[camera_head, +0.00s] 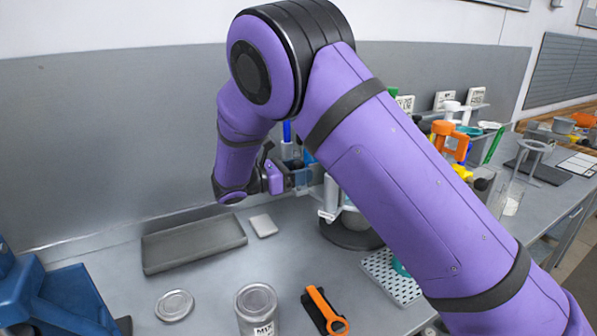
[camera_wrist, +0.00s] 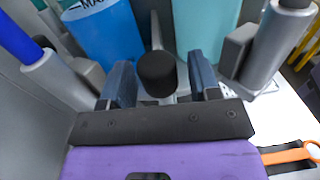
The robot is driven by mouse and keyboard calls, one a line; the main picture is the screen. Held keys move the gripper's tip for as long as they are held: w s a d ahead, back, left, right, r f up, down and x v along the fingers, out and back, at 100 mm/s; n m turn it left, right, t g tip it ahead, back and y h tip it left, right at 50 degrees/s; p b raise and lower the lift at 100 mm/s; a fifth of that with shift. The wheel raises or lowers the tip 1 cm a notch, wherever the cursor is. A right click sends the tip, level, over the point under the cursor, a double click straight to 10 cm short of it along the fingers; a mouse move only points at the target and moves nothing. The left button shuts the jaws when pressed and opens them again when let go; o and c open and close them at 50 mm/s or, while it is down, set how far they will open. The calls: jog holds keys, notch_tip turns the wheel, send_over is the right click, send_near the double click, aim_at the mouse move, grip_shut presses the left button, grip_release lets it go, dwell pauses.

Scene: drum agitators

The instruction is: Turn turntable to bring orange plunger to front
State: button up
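I see no clear grip on the knob. A blue cylinder (camera_wrist: 104,32) and a teal cylinder (camera_wrist: 204,28) stand beyond the fingers. A blue rod (camera_wrist: 18,38) in a grey sleeve is at the left, and a dark-topped grey cylinder (camera_wrist: 279,45) at the right. I cannot identify the orange plunger on the turntable.
A grey tray (camera_head: 192,243) lies at the left. An orange-topped item (camera_head: 443,130) stands farther back right.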

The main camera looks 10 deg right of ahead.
jog(key=v, duration=1)
jog(key=shift+a, duration=0.35)
jog(key=shift+s, duration=0.1)
